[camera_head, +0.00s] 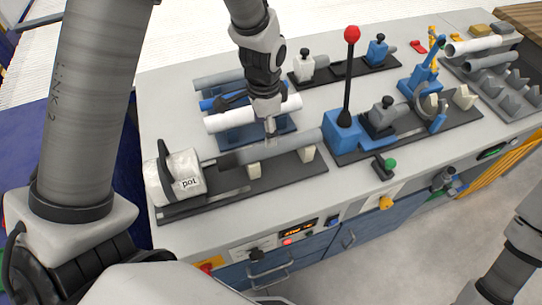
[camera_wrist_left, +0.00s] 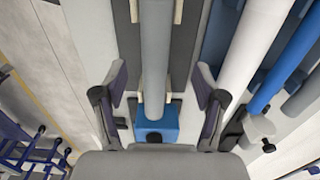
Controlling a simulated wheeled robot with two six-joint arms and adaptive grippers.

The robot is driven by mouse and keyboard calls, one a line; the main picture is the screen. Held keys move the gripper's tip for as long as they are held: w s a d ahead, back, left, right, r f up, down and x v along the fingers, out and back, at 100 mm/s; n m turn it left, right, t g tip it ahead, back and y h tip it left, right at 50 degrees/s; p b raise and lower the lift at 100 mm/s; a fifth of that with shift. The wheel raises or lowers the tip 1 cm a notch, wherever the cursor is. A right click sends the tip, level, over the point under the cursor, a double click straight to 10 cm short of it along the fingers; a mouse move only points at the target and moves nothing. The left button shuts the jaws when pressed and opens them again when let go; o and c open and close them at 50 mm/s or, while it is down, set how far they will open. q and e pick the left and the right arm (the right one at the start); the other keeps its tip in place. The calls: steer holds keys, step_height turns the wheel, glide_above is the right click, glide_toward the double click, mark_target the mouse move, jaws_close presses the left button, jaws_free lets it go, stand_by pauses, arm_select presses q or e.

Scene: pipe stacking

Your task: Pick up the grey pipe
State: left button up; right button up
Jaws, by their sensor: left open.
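The grey pipe (camera_head: 295,143) lies level in the long dark fixture at the front of the bench, its left part towards the white block marked "pot". My left gripper (camera_head: 269,128) points down over the middle of this pipe. In the left wrist view the grey pipe (camera_wrist_left: 155,55) runs between the two spread fingers of my left gripper (camera_wrist_left: 160,92), with a gap on each side. It ends at a blue block (camera_wrist_left: 155,127). The gripper is open and empty. Its exact height over the pipe is hard to tell. My right gripper is out of view.
A white pipe (camera_head: 285,108) and other pipes lie on a blue rack behind. A lever with a red knob (camera_head: 352,34) stands to the right. A blue-and-grey clamp fixture (camera_head: 385,118) and a rack with pipes (camera_head: 488,60) are farther right. The front edge is mostly clear.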

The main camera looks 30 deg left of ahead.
mark_target(266, 149)
arm_select(q)
steer(key=shift+s+f, duration=0.1)
steer(key=shift+f, duration=0.5)
steer(key=f+p, duration=0.1)
steer(key=f, duration=0.5)
steer(key=shift+d+f+p, duration=0.15)
steer(key=shift+d+p, duration=0.05)
steer(key=shift+p, duration=0.15)
steer(key=shift+s, duration=0.15)
steer(key=shift+c, duration=1.3)
steer(key=c, duration=1.1)
